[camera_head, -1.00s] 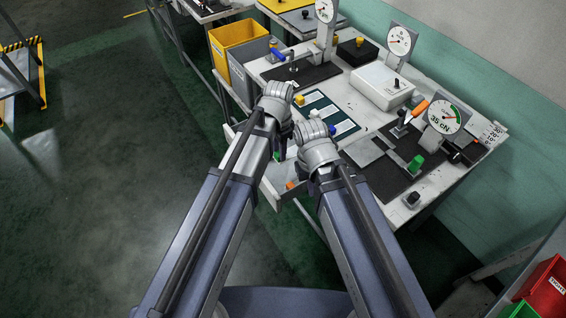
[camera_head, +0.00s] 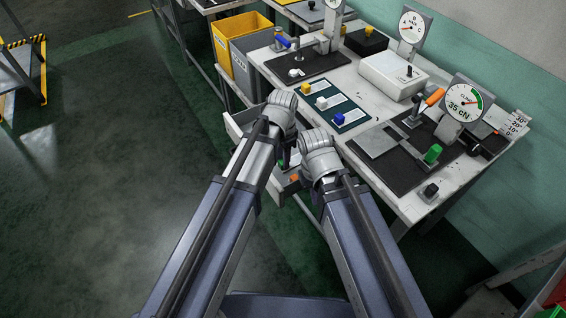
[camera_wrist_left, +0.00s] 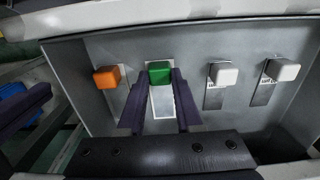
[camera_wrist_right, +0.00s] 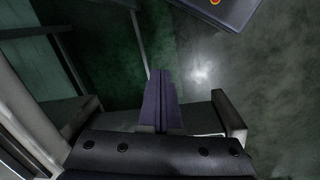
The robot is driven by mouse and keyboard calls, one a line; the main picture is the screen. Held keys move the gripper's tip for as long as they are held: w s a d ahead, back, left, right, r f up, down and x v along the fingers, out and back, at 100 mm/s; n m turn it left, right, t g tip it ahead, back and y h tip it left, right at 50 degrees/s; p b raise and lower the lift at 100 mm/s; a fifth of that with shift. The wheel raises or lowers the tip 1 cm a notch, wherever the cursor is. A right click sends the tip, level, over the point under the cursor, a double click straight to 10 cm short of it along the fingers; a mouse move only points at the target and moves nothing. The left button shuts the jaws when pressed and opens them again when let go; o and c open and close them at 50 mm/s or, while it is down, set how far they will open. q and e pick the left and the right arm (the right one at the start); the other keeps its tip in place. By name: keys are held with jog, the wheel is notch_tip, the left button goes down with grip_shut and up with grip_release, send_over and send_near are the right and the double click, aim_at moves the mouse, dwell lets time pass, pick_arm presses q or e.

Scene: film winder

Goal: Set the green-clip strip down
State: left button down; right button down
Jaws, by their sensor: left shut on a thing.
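The green-clip strip (camera_wrist_left: 159,72) is a green block on a pale flat strip, in the left wrist view over the grey drawer floor. My left gripper (camera_wrist_left: 161,86) is shut on it, a finger on each side. I cannot tell whether the strip touches the floor. An orange-clip strip (camera_wrist_left: 106,77) lies to its left and two white-clip strips (camera_wrist_left: 224,74) (camera_wrist_left: 282,70) to its right. In the head view the open drawer (camera_head: 236,122) is at the bench's front, and my wrists hide both grippers' tips. My right gripper (camera_wrist_right: 161,76) is shut and empty.
On the bench, a dark green mat (camera_head: 335,93) bears yellow, white and blue clips. A black fixture plate (camera_head: 384,166) with a green knob (camera_head: 432,154) stands right, beside a dial gauge (camera_head: 463,103). Yellow (camera_head: 237,40) and grey bins stand at the left end.

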pick_arm(q)
jog(key=shift+r, duration=0.1)
jog(key=shift+f, duration=0.25)
jog(key=c, duration=0.6)
grip_release()
jog(key=shift+r, duration=0.1)
notch_tip(320, 180, up, 12)
jog(key=p, duration=1.2)
jog(key=s+n, duration=0.2)
jog(key=s, duration=0.2)
jog(key=s+a+n, duration=0.1)
jog(key=s+n, duration=0.1)
jog(key=s, duration=0.2)
jog(key=s+a+n+y, duration=0.1)
jog(key=s+n, duration=0.2)
jog(key=s, duration=0.2)
jog(key=shift+r, duration=0.2)
